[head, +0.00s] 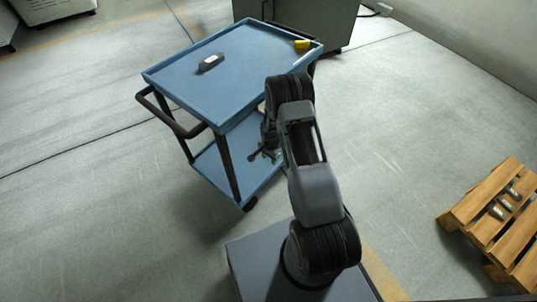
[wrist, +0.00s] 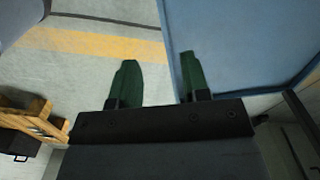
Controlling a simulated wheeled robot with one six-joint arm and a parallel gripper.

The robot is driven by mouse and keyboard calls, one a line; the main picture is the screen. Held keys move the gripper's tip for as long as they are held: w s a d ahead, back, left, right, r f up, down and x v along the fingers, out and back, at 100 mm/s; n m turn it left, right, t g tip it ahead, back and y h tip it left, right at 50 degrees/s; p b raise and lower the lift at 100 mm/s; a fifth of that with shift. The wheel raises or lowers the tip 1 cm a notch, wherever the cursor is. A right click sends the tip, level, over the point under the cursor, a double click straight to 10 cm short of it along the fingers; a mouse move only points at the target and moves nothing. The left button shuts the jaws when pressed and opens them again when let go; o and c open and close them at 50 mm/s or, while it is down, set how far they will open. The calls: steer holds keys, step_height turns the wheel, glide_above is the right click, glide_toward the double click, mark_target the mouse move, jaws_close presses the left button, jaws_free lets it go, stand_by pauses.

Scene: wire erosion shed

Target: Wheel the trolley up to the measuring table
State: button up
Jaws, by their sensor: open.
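The blue trolley (head: 205,95) stands left of my arm in the head view, with an upper tray, a lower shelf (head: 215,165) and a dark push handle (head: 165,115) on its left end. A dark object (head: 211,62) and a small yellow object (head: 302,45) lie on the upper tray. My gripper (head: 265,155) is open and empty, low by the trolley's near side. In the wrist view its green fingers (wrist: 160,80) are apart, and the right one overlaps the edge of a blue trolley surface (wrist: 240,45). Contact cannot be told. I cannot identify the measuring table for certain.
A grey cabinet-like block (head: 310,18) stands close behind the trolley. A wooden pallet (head: 515,225) with several small metal parts lies at the right. Pale machines stand at the top left. The floor left of the trolley and between it and the pallet is clear.

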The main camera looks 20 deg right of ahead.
mark_target(269, 174)
steer(key=shift+a, duration=0.25)
step_height(269, 174, down, 14)
steer(key=b, duration=0.5)
steer(key=shift+r, duration=0.15)
jaws_close()
stand_by(0.3)
stand_by(1.1)
